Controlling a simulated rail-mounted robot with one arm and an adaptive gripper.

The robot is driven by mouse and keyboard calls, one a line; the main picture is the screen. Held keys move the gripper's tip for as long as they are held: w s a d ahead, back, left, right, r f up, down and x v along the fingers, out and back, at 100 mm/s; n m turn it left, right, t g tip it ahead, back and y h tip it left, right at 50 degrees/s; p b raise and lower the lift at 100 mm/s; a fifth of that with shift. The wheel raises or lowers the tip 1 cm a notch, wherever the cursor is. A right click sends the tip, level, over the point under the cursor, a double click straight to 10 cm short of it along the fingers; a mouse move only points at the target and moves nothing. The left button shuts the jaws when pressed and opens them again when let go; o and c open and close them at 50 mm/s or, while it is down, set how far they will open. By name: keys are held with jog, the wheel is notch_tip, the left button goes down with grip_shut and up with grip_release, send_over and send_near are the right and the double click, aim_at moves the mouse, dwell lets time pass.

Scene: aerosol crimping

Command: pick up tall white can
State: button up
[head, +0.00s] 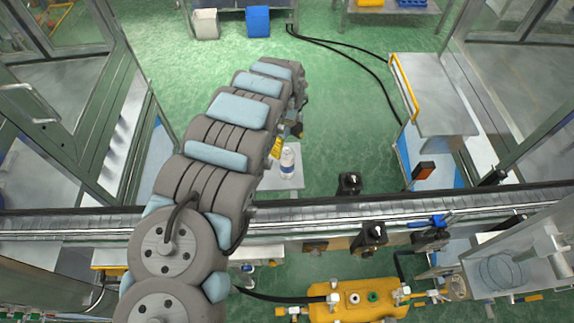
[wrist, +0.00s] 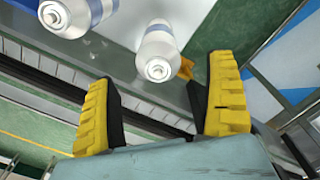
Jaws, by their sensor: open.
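In the wrist view a white can (wrist: 158,52) with a bluish-grey band stands beyond the space between the fingers. A second white can (wrist: 78,14) with a blue band is at the upper left, partly cut off by the frame edge. I cannot tell from this angle which is taller. My gripper (wrist: 163,72) has yellow ribbed pads, open and empty, with the fingers well apart. In the head view a white can with a blue label (head: 287,163) stands right beside a yellow finger pad of my gripper (head: 276,148), which my arm mostly hides.
The head-view can stands on a small grey surface (head: 290,181). A metal rail (head: 330,226) crosses the front. A grey cart (head: 432,95) with a yellow handle stands at the right. A blue bin (head: 258,21) and a white bin (head: 206,23) are at the back. Green floor lies between.

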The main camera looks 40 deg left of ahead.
aim_at(287, 158)
jog(key=shift+f, duration=1.35)
jog(key=shift+f, duration=0.1)
jog(key=shift+s+d+f+p, duration=0.1)
jog(key=shift+f+p, duration=0.3)
jog(key=shift+f, duration=0.2)
jog(key=shift+s+d+f+p, duration=0.1)
jog(key=shift+f+p, duration=0.25)
jog(key=shift+f, duration=1.45)
jog(key=c, duration=1.4)
